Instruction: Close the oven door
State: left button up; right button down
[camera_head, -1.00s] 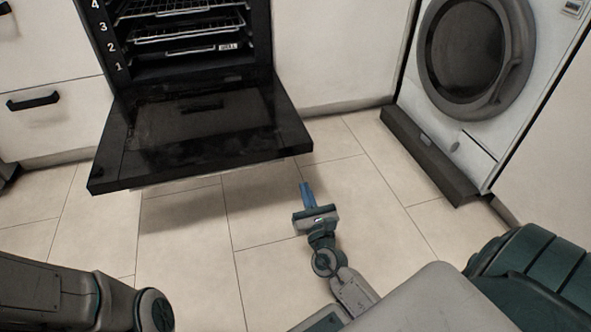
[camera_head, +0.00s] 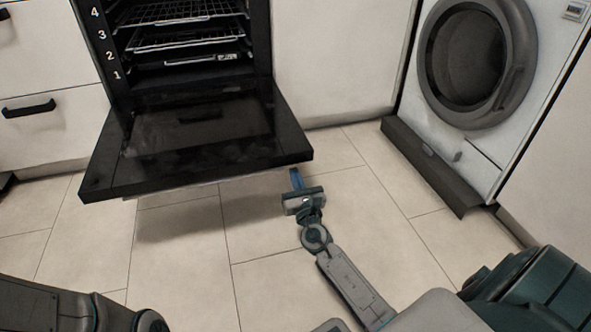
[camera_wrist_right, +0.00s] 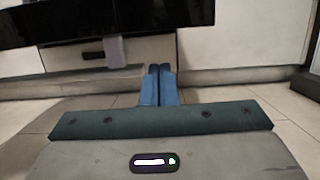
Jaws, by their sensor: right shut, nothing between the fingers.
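The black oven door (camera_head: 200,150) hangs open, folded down from the oven (camera_head: 185,60), whose racks show inside. My right gripper (camera_head: 296,178) is shut and empty, with its blue fingers just in front of and below the door's near right corner in the head view. In the right wrist view the shut fingers (camera_wrist_right: 158,72) point forward, and the dark edge of the door (camera_wrist_right: 60,24) crosses the top left. I see no contact between the fingers and the door. My left arm shows at the lower left of the head view, but its gripper is out of view.
A washing machine (camera_head: 478,70) stands to the right above a dark plinth (camera_head: 430,165). White drawers with a black handle (camera_head: 28,107) are at the left. The tiled floor (camera_head: 190,270) is clear in front of the door.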

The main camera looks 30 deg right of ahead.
jog(key=shift+r+p, duration=0.35)
jog(key=shift+r, duration=1)
jog(key=shift+r, duration=0.1)
